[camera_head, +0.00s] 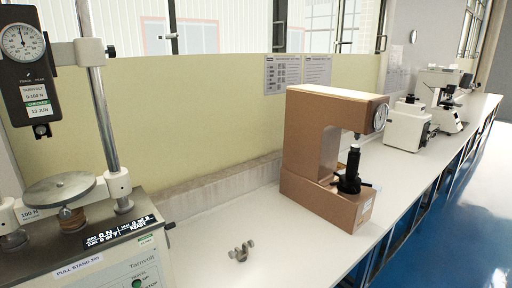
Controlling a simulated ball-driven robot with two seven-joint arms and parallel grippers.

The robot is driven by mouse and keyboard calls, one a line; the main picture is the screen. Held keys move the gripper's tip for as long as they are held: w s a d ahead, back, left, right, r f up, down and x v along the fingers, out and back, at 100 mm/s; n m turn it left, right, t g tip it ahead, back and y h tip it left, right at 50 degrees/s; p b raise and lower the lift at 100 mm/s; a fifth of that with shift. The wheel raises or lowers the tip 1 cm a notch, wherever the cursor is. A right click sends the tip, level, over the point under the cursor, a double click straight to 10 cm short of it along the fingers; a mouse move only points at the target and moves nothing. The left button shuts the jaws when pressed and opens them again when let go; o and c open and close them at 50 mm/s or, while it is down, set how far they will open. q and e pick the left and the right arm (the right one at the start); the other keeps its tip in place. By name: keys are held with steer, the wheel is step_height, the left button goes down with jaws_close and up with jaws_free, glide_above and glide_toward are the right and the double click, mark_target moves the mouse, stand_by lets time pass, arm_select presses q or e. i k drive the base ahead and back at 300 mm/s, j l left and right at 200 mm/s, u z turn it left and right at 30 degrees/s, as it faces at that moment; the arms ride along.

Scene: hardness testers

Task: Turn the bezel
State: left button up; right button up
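A round white dial gauge (22,42) with a dark rim sits at the top of a black force gauge body on the pull stand at the far left. Another round dial (380,117) is on the front end of the brown hardness tester (303,150) in the middle; I see it at an angle, and its rim is thin. Too little detail shows to tell any bezel's setting. Neither of my grippers is in view.
The pull stand (150,262) fills the lower left. A small metal part (241,252) lies on the white bench (290,245) near the brown tester. White instruments (408,125) stand farther right. The blue floor (455,225) is clear.

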mark_target(11, 40)
steer(key=u, duration=1.3)
